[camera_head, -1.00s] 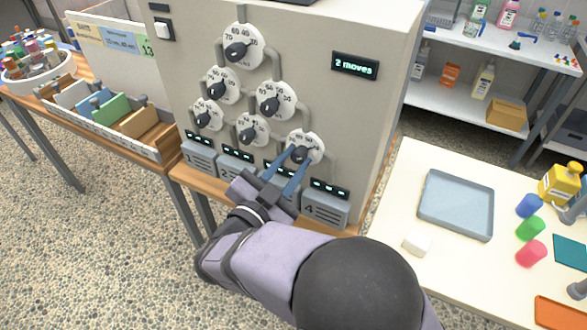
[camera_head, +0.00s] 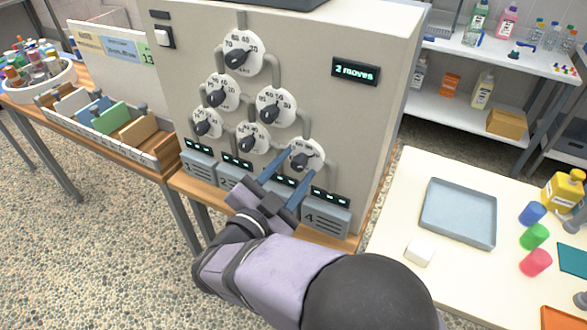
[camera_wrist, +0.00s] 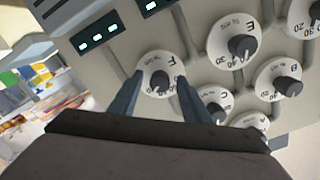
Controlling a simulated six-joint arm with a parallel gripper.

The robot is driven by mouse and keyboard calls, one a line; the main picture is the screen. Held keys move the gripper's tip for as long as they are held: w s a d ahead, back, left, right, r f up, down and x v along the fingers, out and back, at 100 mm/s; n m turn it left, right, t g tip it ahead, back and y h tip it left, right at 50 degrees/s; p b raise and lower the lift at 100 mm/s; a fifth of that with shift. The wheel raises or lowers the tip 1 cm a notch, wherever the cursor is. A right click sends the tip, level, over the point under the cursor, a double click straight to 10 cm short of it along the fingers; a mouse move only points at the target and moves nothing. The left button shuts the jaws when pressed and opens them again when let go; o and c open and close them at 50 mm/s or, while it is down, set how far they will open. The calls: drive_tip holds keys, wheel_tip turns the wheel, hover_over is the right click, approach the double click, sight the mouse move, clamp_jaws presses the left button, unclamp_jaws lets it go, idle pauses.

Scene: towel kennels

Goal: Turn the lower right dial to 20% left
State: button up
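The lower right dial (camera_head: 318,151) is a white disc with a dark knob on the beige panel; it shows in the wrist view (camera_wrist: 175,62) with the letter F. Its knob's exact percentage is too small to read. My gripper (camera_head: 298,161) is open, its two blue-grey fingers spread on either side of the knob. In the wrist view my gripper (camera_wrist: 158,78) shows gaps between its fingers and the knob. Whether the fingertips are still level with the knob in depth I cannot tell.
Other dials stand close by: the lower middle dial (camera_head: 258,147) and the middle right dial (camera_head: 287,103), joined by grey pipes. A display (camera_head: 355,71) reads "2 moves". A table (camera_head: 395,235) stands right.

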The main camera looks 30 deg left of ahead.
drive_tip(key=shift+s, duration=0.1)
drive_tip(key=s+b, duration=0.1)
drive_tip(key=s, duration=0.6)
drive_tip(key=shift+a+r, duration=0.1)
idle(0.4)
